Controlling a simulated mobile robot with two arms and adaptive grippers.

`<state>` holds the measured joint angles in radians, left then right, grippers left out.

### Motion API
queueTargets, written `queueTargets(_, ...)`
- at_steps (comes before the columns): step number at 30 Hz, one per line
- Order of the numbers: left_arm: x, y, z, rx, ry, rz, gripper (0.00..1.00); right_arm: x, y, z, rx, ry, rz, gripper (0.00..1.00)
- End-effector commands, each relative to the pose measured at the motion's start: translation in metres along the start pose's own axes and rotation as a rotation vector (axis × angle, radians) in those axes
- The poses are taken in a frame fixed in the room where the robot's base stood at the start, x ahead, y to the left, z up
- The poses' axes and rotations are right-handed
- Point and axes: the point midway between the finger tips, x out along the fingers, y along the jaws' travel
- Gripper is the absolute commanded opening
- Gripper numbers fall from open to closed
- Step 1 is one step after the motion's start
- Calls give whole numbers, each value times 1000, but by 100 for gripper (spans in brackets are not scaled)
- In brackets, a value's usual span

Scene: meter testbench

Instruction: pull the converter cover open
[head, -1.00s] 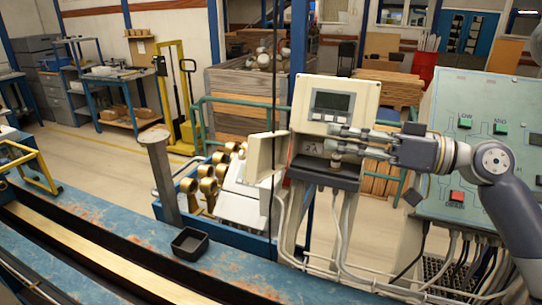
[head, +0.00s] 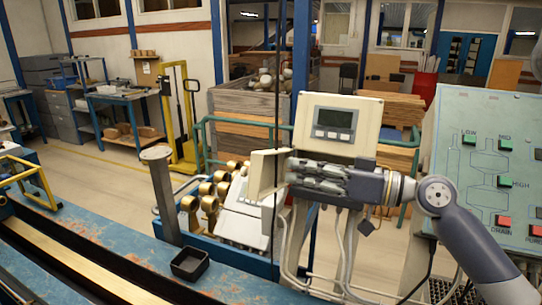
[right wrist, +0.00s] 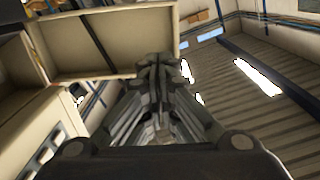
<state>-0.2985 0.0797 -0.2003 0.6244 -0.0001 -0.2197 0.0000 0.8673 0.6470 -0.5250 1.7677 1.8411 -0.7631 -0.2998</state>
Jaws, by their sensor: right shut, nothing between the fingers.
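The converter (head: 335,122) is a cream box with a small grey display, mounted on a post. Its cream cover (head: 263,172) stands swung out to the left below the display. In the right wrist view the cover (right wrist: 100,45) fills the upper left as a tan panel. My right gripper (head: 292,170) comes in from the right with fingers shut and empty, the tips close to the cover's inner side. I cannot tell whether they touch it. The gripper and arm hide the compartment behind. My left gripper is not in view.
A green control panel (head: 488,150) with several buttons stands to the right. Cables hang below the converter. A black tray (head: 190,264) lies on the blue bench (head: 120,255). A grey post (head: 166,195) and several brass-coloured meters (head: 206,190) stand to the left.

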Motion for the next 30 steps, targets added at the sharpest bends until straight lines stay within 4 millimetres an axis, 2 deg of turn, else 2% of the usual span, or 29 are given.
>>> queueTargets(1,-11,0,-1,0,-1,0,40,12,-2,-6,3,0,-3,0)
queueTargets(3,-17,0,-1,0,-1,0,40,26,-2,-5,1,-1,-3,0)
queueTargets(9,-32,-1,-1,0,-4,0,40,52,-1,-3,3,0,0,0)
queueTargets(15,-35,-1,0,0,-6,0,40,62,0,0,1,0,2,0)
queueTargets(26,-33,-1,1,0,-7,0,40,65,1,1,0,1,1,0)
queueTargets(30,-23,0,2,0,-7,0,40,81,1,3,1,2,-4,0)
